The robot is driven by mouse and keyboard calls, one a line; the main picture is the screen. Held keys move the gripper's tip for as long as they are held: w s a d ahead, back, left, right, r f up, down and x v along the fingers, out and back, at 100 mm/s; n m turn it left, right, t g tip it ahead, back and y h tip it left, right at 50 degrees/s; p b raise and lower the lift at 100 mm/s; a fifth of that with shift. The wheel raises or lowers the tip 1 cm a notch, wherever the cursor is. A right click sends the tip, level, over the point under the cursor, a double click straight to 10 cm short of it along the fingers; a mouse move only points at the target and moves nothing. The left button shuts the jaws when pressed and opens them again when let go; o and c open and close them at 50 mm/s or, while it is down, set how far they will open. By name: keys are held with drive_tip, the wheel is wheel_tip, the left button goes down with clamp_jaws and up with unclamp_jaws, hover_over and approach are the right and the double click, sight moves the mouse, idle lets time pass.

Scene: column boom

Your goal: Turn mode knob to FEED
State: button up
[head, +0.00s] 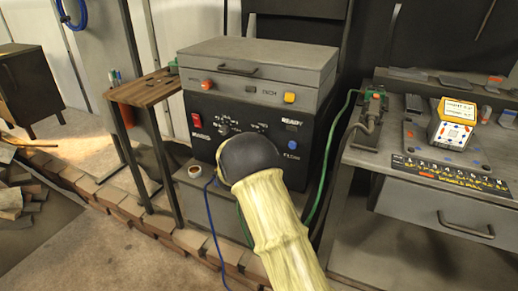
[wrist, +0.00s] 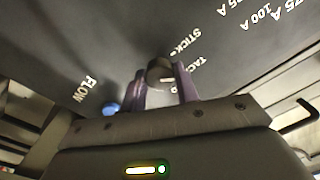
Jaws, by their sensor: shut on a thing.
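The dark round mode knob (wrist: 159,70) sits on the black panel in the wrist view, with the labels STICK and TACK printed to its right. My gripper (wrist: 163,88) has its two purple fingers on either side of the knob and is shut on it. A pale mark shows near the knob's lower edge; which label it points to I cannot tell. I cannot read a FEED label in the wrist view. In the head view my arm covers the gripper and the knob in front of the machine's front panel (head: 212,146).
A blue button (wrist: 110,108) is close left of my fingers by the label FLOW. The machine also carries a red button (head: 197,120) and a grey lidded top (head: 250,57). Green hoses hang right of it, beside a grey workbench (head: 360,157). A small wooden table (head: 146,90) stands left.

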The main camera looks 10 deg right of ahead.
drive_tip(key=m+b, duration=0.9)
drive_tip(key=m, duration=0.1)
drive_tip(key=shift+f+b, duration=0.25)
drive_tip(key=shift+b, duration=0.05)
drive_tip(key=o, duration=1)
drive_tip(key=shift+r, duration=0.1)
drive_tip(key=shift+c, duration=0.2)
drive_tip(key=shift+s, duration=0.1)
drive_tip(key=p+v, duration=0.3)
drive_tip(key=v, duration=1.4)
drive_tip(key=shift+a, duration=0.25)
